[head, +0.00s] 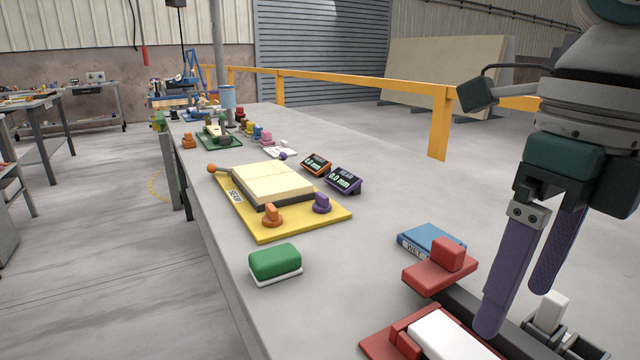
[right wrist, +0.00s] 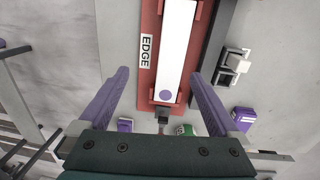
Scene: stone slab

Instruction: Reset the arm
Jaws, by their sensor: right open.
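My right gripper (head: 514,312) comes in from the upper right in the head view, its two purple fingers pointing down and apart with nothing between them. In the right wrist view its fingers (right wrist: 158,76) stand on either side of a red fixture (right wrist: 148,80) marked EDGE, which holds a long white bar (right wrist: 178,45) with a purple dot. The fixture's red base (head: 378,346) and the white bar (head: 445,336) also show at the bottom of the head view, partly cut off. The fingers appear above the fixture; contact cannot be told. My left gripper is not in view.
A green block (head: 275,262) sits near the left table edge. Beyond are a yellow board (head: 300,228) with a cream slab (head: 270,183) and two gauges (head: 343,181). The table's right side is fairly clear.

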